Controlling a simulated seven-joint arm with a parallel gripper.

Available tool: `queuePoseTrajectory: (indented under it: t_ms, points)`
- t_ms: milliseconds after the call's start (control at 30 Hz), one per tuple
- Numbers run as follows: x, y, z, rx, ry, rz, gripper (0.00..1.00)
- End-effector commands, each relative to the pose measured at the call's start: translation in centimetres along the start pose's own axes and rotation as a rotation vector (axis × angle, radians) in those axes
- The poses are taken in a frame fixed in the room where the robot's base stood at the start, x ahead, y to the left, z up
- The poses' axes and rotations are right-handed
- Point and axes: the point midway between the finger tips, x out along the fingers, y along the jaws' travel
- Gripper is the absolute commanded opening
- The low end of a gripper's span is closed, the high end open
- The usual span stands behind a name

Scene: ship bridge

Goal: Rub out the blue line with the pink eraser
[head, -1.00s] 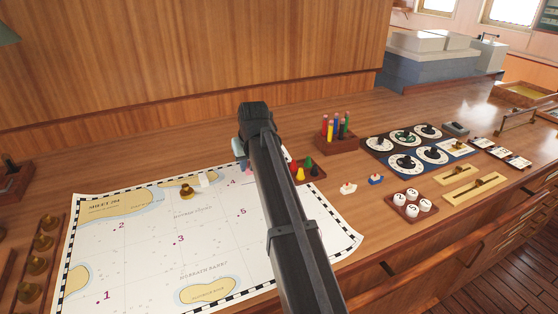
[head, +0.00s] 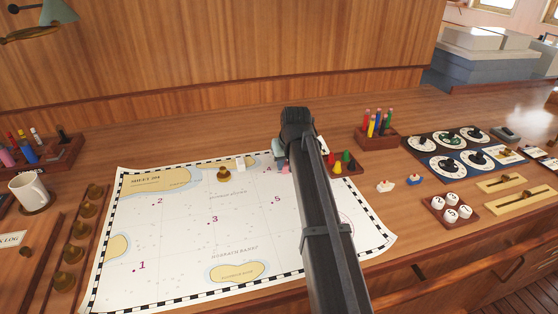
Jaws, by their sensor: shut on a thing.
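My gripper (head: 282,160) is over the upper right part of the white chart (head: 180,245), just right of the purple number 4. It is shut on the pink eraser (head: 286,169), of which only a small pink bit shows below the fingers. I cannot tell whether the eraser touches the paper. No blue line shows on the visible part of the chart. My dark arm hides a strip of the chart's right side.
A brass weight (head: 223,173) and a white block (head: 240,164) are on the chart's upper part, left of my gripper. A tray of coloured cones (head: 346,160) is close on the right. A mug (head: 29,190) stands far left. The chart's middle is clear.

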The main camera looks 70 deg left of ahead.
Motion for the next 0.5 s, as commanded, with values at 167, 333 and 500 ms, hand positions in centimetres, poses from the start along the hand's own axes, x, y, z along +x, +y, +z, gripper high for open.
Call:
queuePoseTrajectory:
  t_ms: [167, 333, 500]
  points:
    - [-0.1, 2.2, 0.1, 0.002, 0.000, 0.000, 0.02]
    - [-0.1, 4.3, 0.2, 0.001, 0.000, -0.001, 0.02]
    - [-0.2, 6.4, 0.4, 0.001, 0.000, 0.000, 0.02]
